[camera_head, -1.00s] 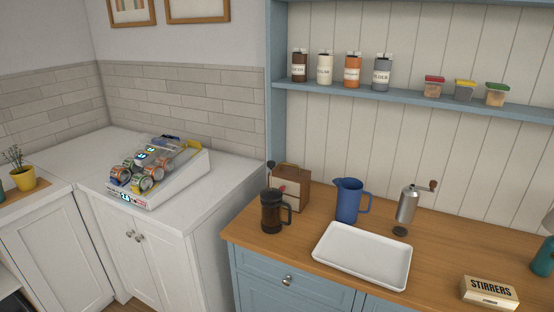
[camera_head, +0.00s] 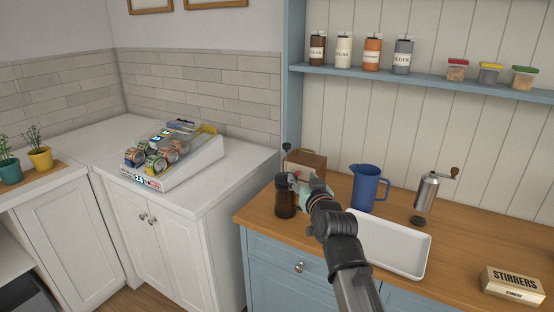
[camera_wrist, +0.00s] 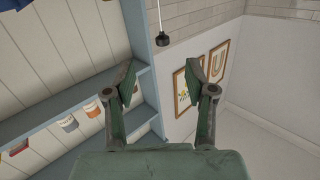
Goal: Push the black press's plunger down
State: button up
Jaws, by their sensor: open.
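The black press (camera_head: 285,203) stands upright at the left end of the wooden counter. Its plunger is raised, with a thin rod and a dark knob (camera_head: 286,147) high above the lid. My gripper (camera_head: 294,179) is at the press's upper right side, partly covering its lid and handle. In the wrist view, my gripper (camera_wrist: 164,78) is open and empty, and the picture looks upside down. The plunger knob (camera_wrist: 163,39) and rod show there beyond the gap between the fingertips. I cannot tell whether the gripper touches the press.
A brown box (camera_head: 305,162) stands close behind the press. A white tray (camera_head: 419,262), a blue pitcher (camera_head: 367,188), a grinder (camera_head: 426,193) and a stirrers box (camera_head: 514,286) are to the right.

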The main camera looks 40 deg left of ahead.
aim_at(288, 147)
jog(key=shift+n+t+y, duration=0.3)
jog(key=shift+t, duration=0.1)
jog(key=p+x, duration=0.1)
jog(key=x, duration=0.5)
jog(key=r+p+x, duration=0.1)
jog(key=x, duration=0.5)
jog(key=r+p+x, duration=0.1)
jog(key=x, duration=0.5)
jog(key=shift+s+a+r, duration=0.1)
jog(key=shift+s+r, duration=0.05)
jog(key=shift+r, duration=0.1)
grip_shut()
